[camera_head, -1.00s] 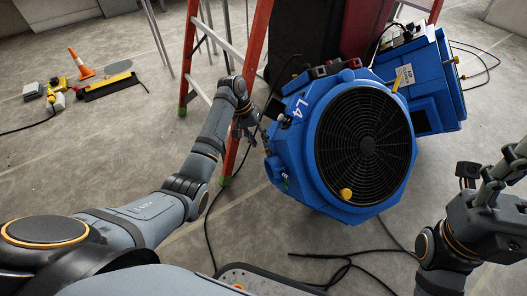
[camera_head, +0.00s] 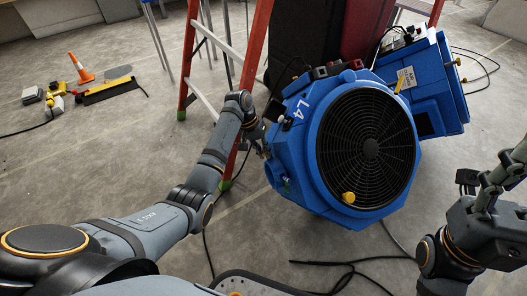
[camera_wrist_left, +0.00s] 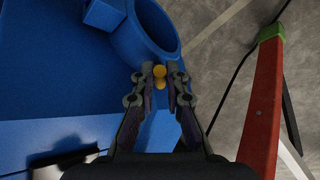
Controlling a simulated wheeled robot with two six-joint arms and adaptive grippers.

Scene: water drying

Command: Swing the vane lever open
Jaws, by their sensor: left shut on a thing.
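The blue air mover (camera_head: 297,145), marked L4, stands on the floor with its round black grille (camera_head: 368,146) facing me. My left gripper (camera_head: 263,138) is at the left side of its housing, and its fingertips are partly hidden in the head view. In the left wrist view my left gripper (camera_wrist_left: 160,80) is shut on a small yellow lever (camera_wrist_left: 159,71), beside a round blue opening on the housing. The lever's shaft is mostly hidden between the fingers. My right gripper (camera_head: 500,172) is at the right edge, away from the air mover; its fingertips are unclear.
An orange ladder (camera_head: 190,60) stands close behind my left arm; its red leg shows in the left wrist view (camera_wrist_left: 262,110). A second blue machine (camera_head: 440,85) is behind the air mover. Black cables (camera_head: 340,263) lie on the floor. An orange cone (camera_head: 82,70) stands far left.

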